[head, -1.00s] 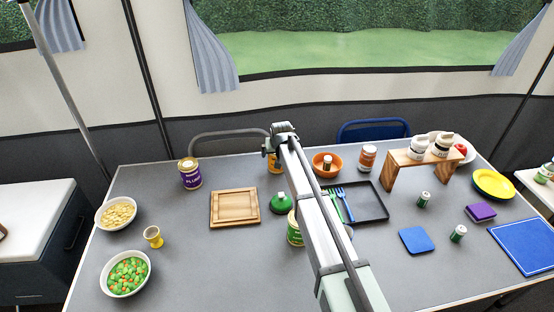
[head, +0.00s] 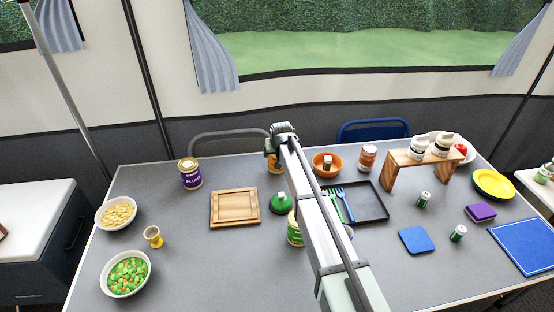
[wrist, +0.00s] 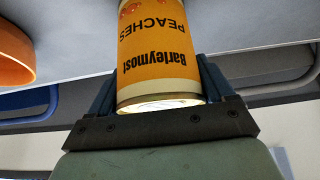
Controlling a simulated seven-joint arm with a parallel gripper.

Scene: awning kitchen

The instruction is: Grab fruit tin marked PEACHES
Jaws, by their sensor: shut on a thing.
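The fruit tin marked PEACHES (wrist: 158,52) is orange-yellow and also reads "Barleymost". In the wrist view it appears upside down, between the two fingers of my gripper (wrist: 158,85), which is shut on it. In the head view my gripper (head: 278,146) is at the table's far edge, and only a bit of the orange tin (head: 273,166) shows beside my arm. The rest of the tin is hidden there. I cannot tell whether the tin touches the table.
A purple PLUMS tin (head: 190,174) and a wooden board (head: 235,208) lie to the left. A green tin (head: 294,230) is partly behind my arm.

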